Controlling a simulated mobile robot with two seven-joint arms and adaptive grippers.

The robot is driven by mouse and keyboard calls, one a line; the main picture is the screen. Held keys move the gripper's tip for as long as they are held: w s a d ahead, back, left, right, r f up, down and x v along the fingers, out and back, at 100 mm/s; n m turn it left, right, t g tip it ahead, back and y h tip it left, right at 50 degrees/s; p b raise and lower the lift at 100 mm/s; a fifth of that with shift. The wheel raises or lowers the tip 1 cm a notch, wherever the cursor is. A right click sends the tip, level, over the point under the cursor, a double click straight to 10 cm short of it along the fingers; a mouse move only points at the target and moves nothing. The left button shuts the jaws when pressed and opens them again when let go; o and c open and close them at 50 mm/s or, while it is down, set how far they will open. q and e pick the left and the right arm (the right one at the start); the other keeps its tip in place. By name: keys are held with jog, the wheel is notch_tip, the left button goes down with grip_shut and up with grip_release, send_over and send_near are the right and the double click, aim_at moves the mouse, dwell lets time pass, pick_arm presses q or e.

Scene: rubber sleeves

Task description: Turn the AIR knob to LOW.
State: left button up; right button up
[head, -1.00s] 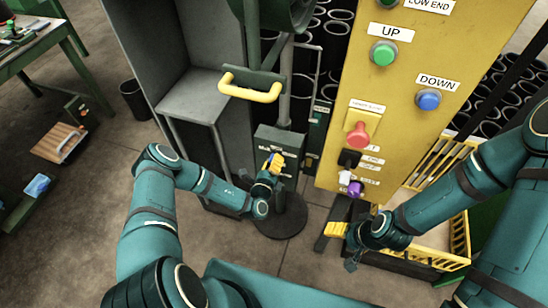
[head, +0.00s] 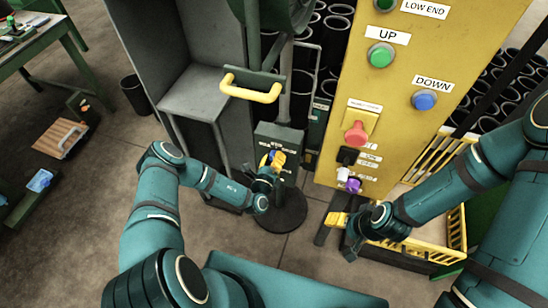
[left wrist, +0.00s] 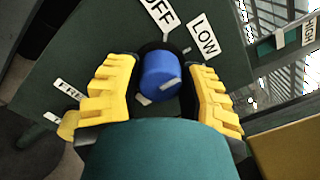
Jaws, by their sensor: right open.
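The blue knob (left wrist: 160,75) sits on a dark green panel between the two yellow fingers of my left gripper (left wrist: 160,80) in the left wrist view. Narrow dark gaps show between the knob and the fingers, so the gripper looks open around it. White labels OFF (left wrist: 157,13) and LOW (left wrist: 205,36) stand beyond the knob; another label at left is partly hidden. The knob's exact pointing is unclear. In the head view my left gripper (head: 272,160) is at the front of the dark green box (head: 279,136). My right gripper (head: 337,221) is open and empty below the yellow panel.
The yellow panel (head: 400,115) with UP and DOWN buttons and a red button (head: 357,133) stands right of the box. A yellow handle (head: 250,91) is above the box. A yellow crate (head: 457,235) is at the right.

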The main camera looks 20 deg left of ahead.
pick_arm(q)
jog(key=o, duration=0.4)
jog(key=s, duration=1.2)
jog(key=shift+a, duration=0.2)
